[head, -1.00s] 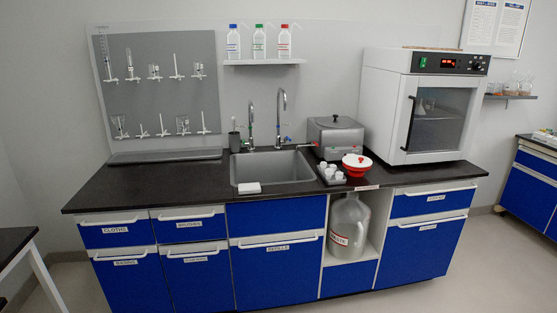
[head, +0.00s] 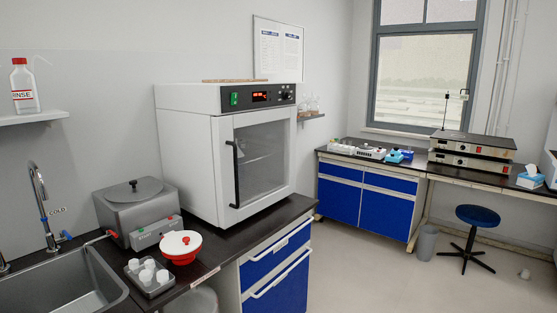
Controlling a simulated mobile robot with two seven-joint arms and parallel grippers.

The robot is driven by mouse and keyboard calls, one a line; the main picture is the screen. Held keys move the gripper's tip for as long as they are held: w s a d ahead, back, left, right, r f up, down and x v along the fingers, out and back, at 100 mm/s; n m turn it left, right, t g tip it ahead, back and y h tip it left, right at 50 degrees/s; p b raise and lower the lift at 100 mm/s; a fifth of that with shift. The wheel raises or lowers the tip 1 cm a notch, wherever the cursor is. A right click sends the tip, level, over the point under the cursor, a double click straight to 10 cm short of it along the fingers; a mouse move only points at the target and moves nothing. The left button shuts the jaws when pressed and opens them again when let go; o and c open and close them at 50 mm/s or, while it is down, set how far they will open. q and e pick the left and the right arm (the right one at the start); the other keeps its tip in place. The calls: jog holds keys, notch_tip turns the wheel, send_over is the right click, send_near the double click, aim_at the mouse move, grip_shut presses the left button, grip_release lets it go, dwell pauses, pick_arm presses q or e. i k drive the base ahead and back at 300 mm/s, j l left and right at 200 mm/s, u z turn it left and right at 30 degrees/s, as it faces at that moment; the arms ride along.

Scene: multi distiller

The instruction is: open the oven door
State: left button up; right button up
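The white oven (head: 188,155) stands on the black counter in the middle of the head view. Its glass-windowed door (head: 259,160) is closed and faces right and toward me. A black vertical handle (head: 235,174) runs along the door's left edge. A control panel (head: 260,96) with a lit red display and a green switch sits above the door. Neither of my grippers is in view.
A grey water bath (head: 135,208), a red-rimmed bowl with a white lid (head: 181,246) and a tray of white cups (head: 150,278) stand left of the oven. Blue drawers (head: 277,272) are below it. Open floor (head: 385,275) lies to the right, with a blue stool (head: 474,218) beyond.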

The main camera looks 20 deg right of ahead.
aim_at(254, 151)
jog(key=i+l+z, duration=0.3)
jog(key=i+l, duration=0.15)
jog(key=i, duration=0.3)
jog(key=i+l+z, duration=0.15)
jog(key=i, duration=0.25)
jog(key=i+l, duration=0.15)
jog(key=l, duration=0.2)
jog(key=i+l+u, duration=0.1)
jog(key=l, duration=0.25)
jog(key=i+l, duration=0.25)
jog(key=l+u, duration=0.05)
jog(key=l, duration=0.05)
